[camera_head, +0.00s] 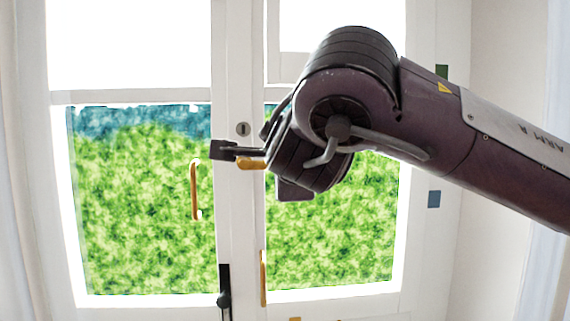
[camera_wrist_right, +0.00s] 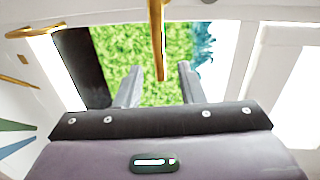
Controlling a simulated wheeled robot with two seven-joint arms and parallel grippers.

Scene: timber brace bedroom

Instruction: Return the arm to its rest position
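My right arm comes in from the right in the head view, and its gripper (camera_head: 238,156) is up against the middle of the window. In the right wrist view the two fingers of my right gripper (camera_wrist_right: 160,68) stand apart. A brass bar handle (camera_wrist_right: 157,35) shows between them with a gap on each side, so it does not look gripped. In the head view part of a brass handle (camera_head: 251,164) shows beside the fingers; my arm hides the rest. My left gripper is not in view.
A white two-leaf window (camera_head: 232,80) fills the view, with green foliage behind its panes. Another brass handle (camera_head: 194,190) stands on the left leaf, and a brass strip (camera_head: 263,278) and dark bolt (camera_head: 224,298) sit lower. White wall (camera_head: 495,100) is at right.

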